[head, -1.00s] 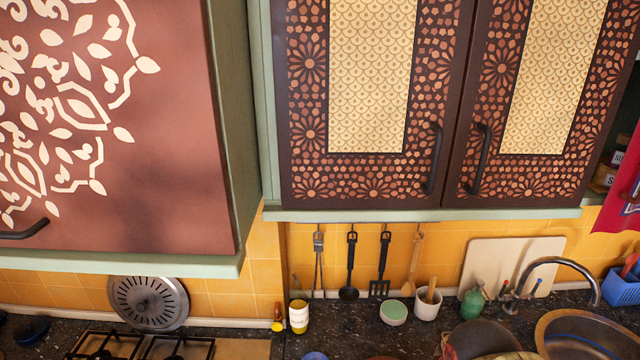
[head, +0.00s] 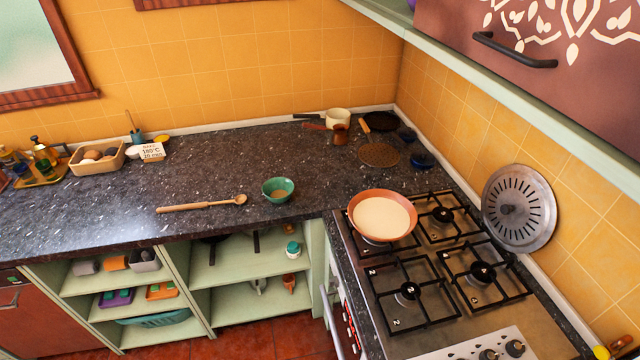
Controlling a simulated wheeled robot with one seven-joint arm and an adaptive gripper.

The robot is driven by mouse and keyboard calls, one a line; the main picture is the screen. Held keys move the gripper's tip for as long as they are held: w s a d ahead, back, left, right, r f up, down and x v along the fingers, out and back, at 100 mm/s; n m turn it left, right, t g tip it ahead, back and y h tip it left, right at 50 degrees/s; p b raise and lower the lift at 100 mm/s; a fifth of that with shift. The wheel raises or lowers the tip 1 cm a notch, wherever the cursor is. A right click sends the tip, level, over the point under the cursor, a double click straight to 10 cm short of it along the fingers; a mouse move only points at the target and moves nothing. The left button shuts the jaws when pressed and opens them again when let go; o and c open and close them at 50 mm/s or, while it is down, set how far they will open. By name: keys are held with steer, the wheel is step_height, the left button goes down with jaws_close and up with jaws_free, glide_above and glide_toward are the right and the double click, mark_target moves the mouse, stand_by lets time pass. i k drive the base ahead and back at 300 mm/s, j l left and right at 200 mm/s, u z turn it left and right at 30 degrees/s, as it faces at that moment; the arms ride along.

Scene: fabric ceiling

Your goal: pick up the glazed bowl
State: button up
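A small green bowl with a shiny, glazed look (head: 278,191) stands upright on the dark speckled counter (head: 330,185), near its front edge and left of the stove. Something brownish shows inside it; I cannot tell whether that is contents or the bowl's inner colour. A wider terracotta bowl with a pale inside (head: 383,217) sits on the stove's back left burner. My gripper is not in view.
A wooden spoon (head: 202,204) lies left of the green bowl. Pots (head: 337,118) and a round brown mat (head: 378,155) are in the back corner. The gas stove (head: 440,260) is at right. Open shelves are below the counter.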

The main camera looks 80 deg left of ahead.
mark_target(277, 190)
steer(key=u, duration=2.9)
